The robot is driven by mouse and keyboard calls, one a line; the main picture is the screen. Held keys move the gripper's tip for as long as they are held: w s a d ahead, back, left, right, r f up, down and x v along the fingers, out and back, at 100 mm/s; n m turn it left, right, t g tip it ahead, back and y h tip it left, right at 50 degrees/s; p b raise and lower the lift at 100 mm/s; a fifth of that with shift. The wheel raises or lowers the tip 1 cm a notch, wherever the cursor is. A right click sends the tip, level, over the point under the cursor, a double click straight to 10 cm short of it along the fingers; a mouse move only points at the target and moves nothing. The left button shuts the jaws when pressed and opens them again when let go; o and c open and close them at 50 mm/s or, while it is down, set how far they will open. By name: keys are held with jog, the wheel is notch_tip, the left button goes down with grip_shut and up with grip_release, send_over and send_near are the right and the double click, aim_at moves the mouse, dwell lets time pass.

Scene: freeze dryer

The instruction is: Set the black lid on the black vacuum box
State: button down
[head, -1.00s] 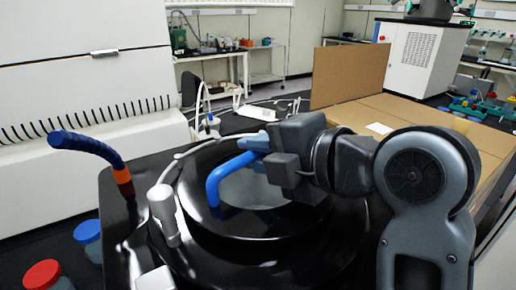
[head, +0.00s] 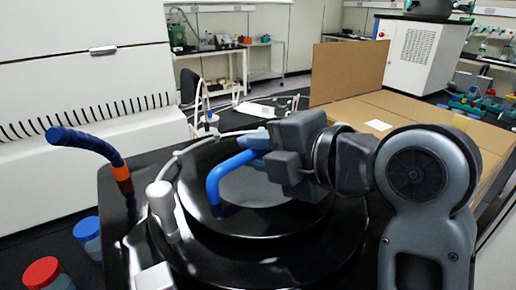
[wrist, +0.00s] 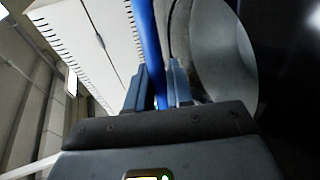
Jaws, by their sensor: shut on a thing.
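The black lid (head: 270,224) is a round black ring with a grey centre and a bent blue handle (head: 214,186). My gripper (head: 258,141) is shut on the blue handle near its upper end. The handle also shows between the fingers in the wrist view (wrist: 151,45). The black vacuum box (head: 225,272) is wide, round and glossy, directly below the lid. The lid looks roughly centred over it and about level. I cannot tell whether they touch, as the lid and my arm hide the contact area.
A grey-white cylindrical fitting (head: 163,210) stands at the box's left, with a pale hose behind. A blue hose with an orange end (head: 88,146) rises further left. Red-capped (head: 43,273) and blue-capped (head: 87,232) jars are at lower left. Cardboard (head: 348,73) stands at the right.

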jog(key=shift+f+b, duration=0.5)
jog(key=shift+f, duration=0.15)
dwell(0.7)
jog(key=c, duration=0.9)
grip_release()
jog(key=shift+f, duration=0.1)
jog(key=shift+b+v, duration=0.4)
jog(key=shift+v, duration=3.55)
